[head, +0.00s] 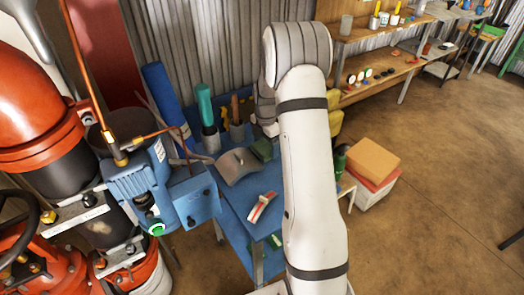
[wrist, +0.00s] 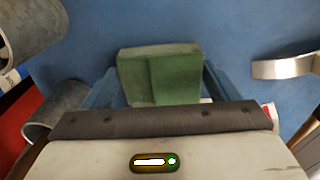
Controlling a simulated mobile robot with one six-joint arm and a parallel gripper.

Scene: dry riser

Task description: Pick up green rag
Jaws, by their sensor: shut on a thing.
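The green rag (wrist: 162,76) is a folded block shape in the middle of the wrist view. My gripper (wrist: 160,90) has blue fingers on both sides of it and is shut on it. The rag is over the blue tabletop (wrist: 100,35); I cannot tell whether it still touches it. In the head view a green patch, probably the rag (head: 263,149), shows just left of my arm at the back of the blue table (head: 236,218). My arm hides most of the gripper there.
A grey curved piece (head: 240,166) and a red-and-white object (head: 262,207) lie on the table. A teal-topped cylinder (head: 206,108) and a blue roll (head: 160,92) stand behind. Red piping with a blue motor (head: 140,185) crowds the left. A cardboard box (head: 372,160) stands right of my arm.

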